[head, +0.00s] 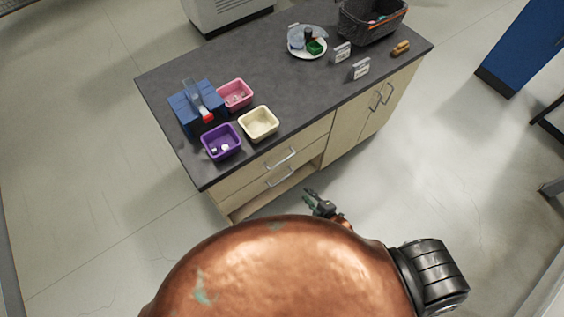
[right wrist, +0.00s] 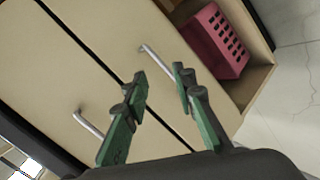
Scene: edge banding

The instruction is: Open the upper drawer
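The cabinet's upper drawer (head: 293,144) is shut, with a silver bar handle (head: 281,157). In the right wrist view the upper drawer (right wrist: 50,75) is at the left, its handle (right wrist: 90,125) left of my fingers. The lower drawer's handle (head: 279,177) also shows in the right wrist view (right wrist: 153,55), just beyond my fingertips and partly hidden by one. My right gripper (head: 308,192) is in front of the drawers. In the right wrist view its green and dark fingers (right wrist: 159,74) are apart, with no handle seen held between them. My left gripper is not in view.
Below the drawers is an open shelf with a pink basket (right wrist: 218,40). On the countertop (head: 255,72) are a purple bin (head: 221,141), a cream bin (head: 259,123), a pink bin (head: 235,94) and a dark basket (head: 372,20).

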